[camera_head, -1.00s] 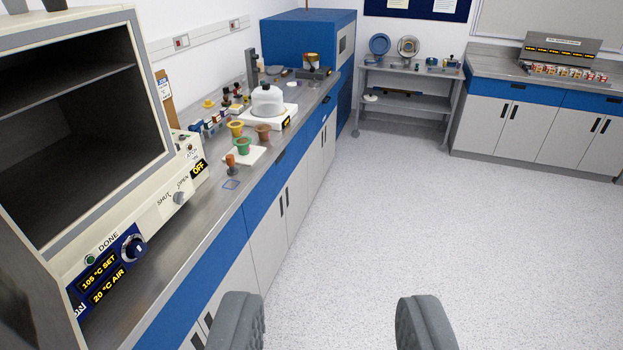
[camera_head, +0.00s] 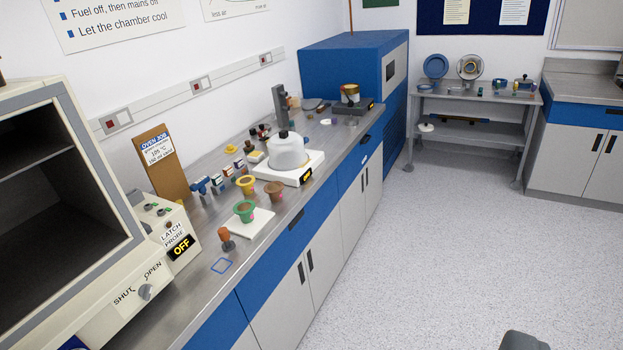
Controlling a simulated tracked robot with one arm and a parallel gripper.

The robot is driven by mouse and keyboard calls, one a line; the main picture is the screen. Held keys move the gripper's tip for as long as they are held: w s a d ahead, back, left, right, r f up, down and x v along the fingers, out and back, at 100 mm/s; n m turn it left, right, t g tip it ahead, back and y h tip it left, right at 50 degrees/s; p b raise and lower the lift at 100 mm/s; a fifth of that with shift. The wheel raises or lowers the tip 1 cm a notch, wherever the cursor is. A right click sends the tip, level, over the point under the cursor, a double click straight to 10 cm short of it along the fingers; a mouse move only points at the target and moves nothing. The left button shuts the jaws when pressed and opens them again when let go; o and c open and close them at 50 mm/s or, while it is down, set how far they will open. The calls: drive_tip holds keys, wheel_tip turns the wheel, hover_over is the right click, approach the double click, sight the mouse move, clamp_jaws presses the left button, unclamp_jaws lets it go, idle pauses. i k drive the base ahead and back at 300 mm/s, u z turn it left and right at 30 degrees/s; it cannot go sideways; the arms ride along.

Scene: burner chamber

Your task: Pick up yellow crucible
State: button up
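The yellow crucible (camera_head: 245,185) stands upright on the steel bench along the left wall. It is behind a green crucible (camera_head: 244,211) and left of a brown crucible (camera_head: 274,190). Only one grey finger of my gripper (camera_head: 525,341) shows, at the bottom right edge. No other finger is beside it, so the gripper appears open. It is well apart from the bench and the crucibles. The space between its fingers is out of view.
An orange-handled tool (camera_head: 227,240) and white tile (camera_head: 255,224) are in front. An oven (camera_head: 122,210) stands at left. A blue cabinet (camera_head: 345,75) is behind. The floor at right is clear.

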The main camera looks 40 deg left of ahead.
sight(245, 182)
drive_tip(key=i, duration=1.25)
drive_tip(key=u, duration=0.65)
drive_tip(key=i, duration=1.05)
drive_tip(key=u, duration=1.2)
drive_tip(key=i, duration=0.75)
drive_tip(key=u, duration=0.45)
